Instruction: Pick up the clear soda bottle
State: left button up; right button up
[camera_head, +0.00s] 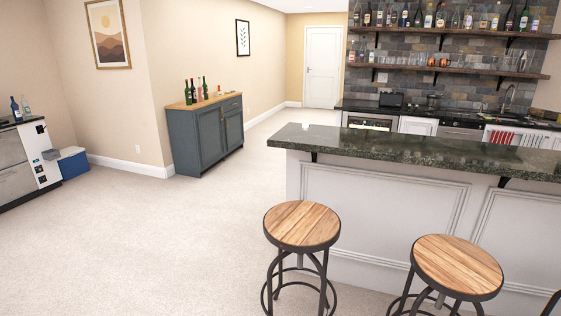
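I cannot tell for certain which bottle is the clear soda bottle. A pale, see-through bottle (26,106) stands upright on the dark counter at the far left, beside a dark blue bottle (15,108). Several green bottles (194,90) stand on the wooden top of the blue-grey sideboard (212,132). Many bottles (440,17) line the upper wall shelf at the back right, too small to tell apart. Neither of my grippers is in view.
A bar with a dark green stone top (420,150) fills the right side. A blue and white box (73,163) sits by the left wall. Open carpet (150,240) lies left and centre. A white door (322,65) is at the back.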

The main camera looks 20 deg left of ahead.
aim_at(26, 109)
jog(key=i+j+u, duration=0.2)
jog(key=j, duration=0.15)
jog(key=j+u, duration=0.15)
jog(key=j, duration=0.15)
jog(key=i+j+u, duration=0.4)
jog(key=j+u, duration=0.15)
jog(key=i+j+u, duration=0.5)
jog(key=u, duration=0.15)
jog(key=i+j+u, duration=0.35)
jog(key=i, duration=0.35)
jog(key=i+l+u, duration=0.1)
jog(key=i+u, duration=0.2)
jog(key=i, duration=5.3)
jog(key=i+j+z, duration=0.15)
jog(key=i, duration=0.45)
jog(key=i+j+z, duration=0.1)
jog(key=i, duration=0.5)
